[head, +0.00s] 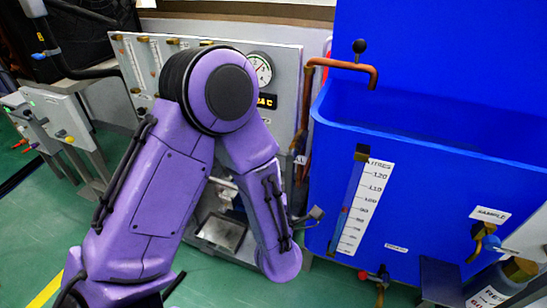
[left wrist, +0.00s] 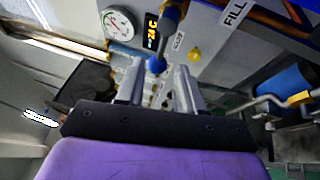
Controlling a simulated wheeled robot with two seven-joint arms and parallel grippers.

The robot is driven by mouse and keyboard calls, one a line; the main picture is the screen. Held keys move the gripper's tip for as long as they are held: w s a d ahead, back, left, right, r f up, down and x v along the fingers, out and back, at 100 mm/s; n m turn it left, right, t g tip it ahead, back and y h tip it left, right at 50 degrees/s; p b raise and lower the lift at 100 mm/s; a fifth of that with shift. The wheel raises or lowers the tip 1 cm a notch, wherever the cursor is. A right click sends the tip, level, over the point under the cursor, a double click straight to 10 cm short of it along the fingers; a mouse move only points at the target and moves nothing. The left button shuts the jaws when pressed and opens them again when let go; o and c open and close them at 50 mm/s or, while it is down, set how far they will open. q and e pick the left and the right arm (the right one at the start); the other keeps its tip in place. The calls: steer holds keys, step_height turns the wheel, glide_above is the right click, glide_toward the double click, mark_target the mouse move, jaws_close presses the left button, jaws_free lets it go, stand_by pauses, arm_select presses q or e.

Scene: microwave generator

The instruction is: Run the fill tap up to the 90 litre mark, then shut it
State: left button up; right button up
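The blue tank (head: 400,170) stands at the right of the head view. Its white litre scale (head: 367,205) reads from 120 downward, with a narrow sight tube (head: 347,205) beside it. The liquid level is too small to tell. A copper pipe (head: 345,65) bends over the tank's rim. In the left wrist view, a blue lever handle (left wrist: 160,50) hangs near a FILL label (left wrist: 235,14). My left gripper (left wrist: 160,85) is open, its grey fingers on either side of the handle's lower end; I cannot tell whether they touch it. In the head view my purple arm hides this area. My right gripper is not in view.
A grey panel carries a round dial (head: 260,68) and an amber display (head: 267,101), close beside my left arm. A sample valve (head: 482,238) is at the tank's right front, and a red-handled valve (head: 378,276) is low in front. Green floor shows at the left.

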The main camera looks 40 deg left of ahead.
arm_select(q)
steer(key=x, duration=0.9)
steer(key=shift+f, duration=0.1)
steer(key=shift+c, duration=0.3)
jaws_close()
